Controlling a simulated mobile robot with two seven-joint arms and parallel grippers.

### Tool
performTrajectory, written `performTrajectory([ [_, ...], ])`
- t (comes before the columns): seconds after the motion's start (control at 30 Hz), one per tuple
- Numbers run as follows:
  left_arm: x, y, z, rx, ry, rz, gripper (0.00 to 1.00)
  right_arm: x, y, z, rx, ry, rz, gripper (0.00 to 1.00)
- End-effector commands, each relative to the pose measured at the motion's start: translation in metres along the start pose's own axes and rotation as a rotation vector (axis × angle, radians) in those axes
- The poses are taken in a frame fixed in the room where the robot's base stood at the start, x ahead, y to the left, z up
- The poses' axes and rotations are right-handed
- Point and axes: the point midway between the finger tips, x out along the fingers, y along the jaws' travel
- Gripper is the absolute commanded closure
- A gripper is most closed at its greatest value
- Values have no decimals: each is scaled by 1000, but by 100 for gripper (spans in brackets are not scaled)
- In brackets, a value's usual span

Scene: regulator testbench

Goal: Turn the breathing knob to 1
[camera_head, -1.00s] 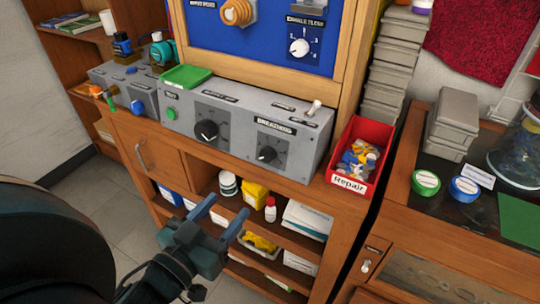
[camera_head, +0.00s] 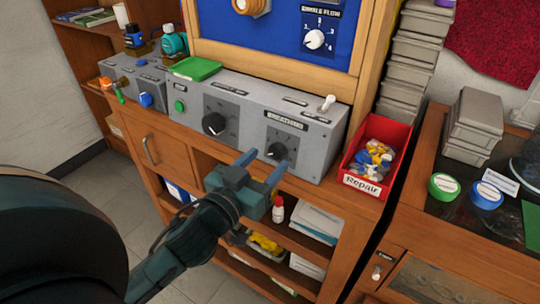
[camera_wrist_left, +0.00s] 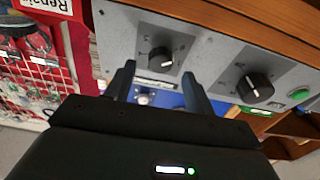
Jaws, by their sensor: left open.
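The breathing knob (camera_head: 277,151) is a small black dial on the right part of the grey control box (camera_head: 258,112), under a label reading BREATHING. My left gripper (camera_head: 262,168) is open and empty, its two blue fingers pointing at the box just below and in front of the knob. It appears apart from the knob. In the left wrist view the breathing knob (camera_wrist_left: 160,58) shows beyond and between the two fingertips (camera_wrist_left: 160,80). A larger black knob (camera_head: 213,124) sits left of it on the box. My right gripper is not in view.
A red Repair bin (camera_head: 375,155) stands just right of the box. A white toggle switch (camera_head: 326,103) stands up from the box top, and a green tray (camera_head: 196,68) lies on its left end. Shelves with bottles and papers (camera_head: 312,222) are below.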

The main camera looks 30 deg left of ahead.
Motion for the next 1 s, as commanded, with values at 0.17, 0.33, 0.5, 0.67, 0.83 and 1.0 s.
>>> performTrajectory([
  [0.17,19,0,0,2,0,1,46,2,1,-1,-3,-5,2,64],
  [0.33,26,0,0,1,0,0,46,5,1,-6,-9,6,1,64],
  [0.5,26,0,0,1,-1,0,46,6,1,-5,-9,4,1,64],
  [0.67,26,0,0,1,-1,0,53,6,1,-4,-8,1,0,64],
  [0.83,26,0,0,1,0,0,66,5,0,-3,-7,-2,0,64],
  [1.0,26,0,0,1,0,0,80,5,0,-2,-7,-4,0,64],
])
